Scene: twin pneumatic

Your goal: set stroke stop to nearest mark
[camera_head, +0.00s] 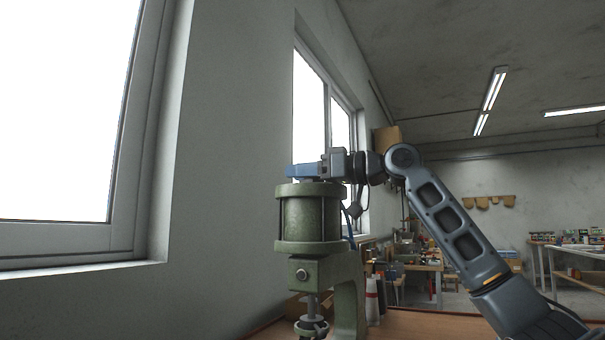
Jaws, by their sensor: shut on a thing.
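A green pneumatic press (312,220) stands on the wooden bench, with its round cylinder on top and its ram below. My gripper (296,171) reaches in level from the right, just above the cylinder's top cap. Its blue fingers are shut on the stroke stop at the top of the press. The fingers hide the stop almost wholly, and its scale marks cannot be made out. A dark ram (312,305) hangs under the press head at the bottom of the view.
A grey wall with windows (325,100) runs close along the left. A white bottle or spool (372,300) stands right of the press column on the bench (420,322). Other workbenches (420,268) stand far behind.

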